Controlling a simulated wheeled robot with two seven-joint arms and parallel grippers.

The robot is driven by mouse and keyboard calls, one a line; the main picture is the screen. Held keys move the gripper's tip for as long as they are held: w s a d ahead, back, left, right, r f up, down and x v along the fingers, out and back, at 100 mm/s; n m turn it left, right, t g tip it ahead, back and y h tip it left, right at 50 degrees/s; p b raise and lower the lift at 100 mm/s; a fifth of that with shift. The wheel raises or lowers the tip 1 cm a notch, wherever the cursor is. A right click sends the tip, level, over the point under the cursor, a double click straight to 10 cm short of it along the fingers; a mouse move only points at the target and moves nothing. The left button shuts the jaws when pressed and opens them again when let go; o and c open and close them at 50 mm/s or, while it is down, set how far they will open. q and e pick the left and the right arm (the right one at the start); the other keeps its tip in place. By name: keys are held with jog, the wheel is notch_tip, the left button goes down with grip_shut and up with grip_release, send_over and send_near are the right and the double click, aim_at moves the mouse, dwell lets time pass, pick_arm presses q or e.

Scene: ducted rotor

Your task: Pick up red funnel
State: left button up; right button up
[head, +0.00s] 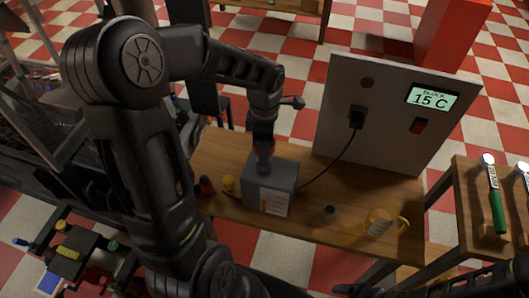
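My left arm reaches over the wooden bench, and its gripper (263,148) points down at the top of a grey block box (270,188). A small dark reddish shape (264,160) shows at the fingertips, on or just above the box top. It may be the red funnel, but its form is mostly hidden. Whether the fingers are closed on it cannot be told. Another small red and dark object (207,185) lies left of the box, too small to identify. Part of my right arm (450,280) shows at the lower right edge; its fingertips are not clear.
A grey panel (385,110) reading 15 C stands behind, with a black cable to the box. A green-handled tool (495,205) is at right.

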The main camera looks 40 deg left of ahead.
pick_arm(q)
notch_tip(320, 180, up, 8)
jog(key=shift+f+b, duration=0.2)
jog(key=shift+b, duration=0.1)
pick_arm(e)
jog(key=shift+f, duration=0.35)
pick_arm(q)
jog(key=shift+f, duration=0.15)
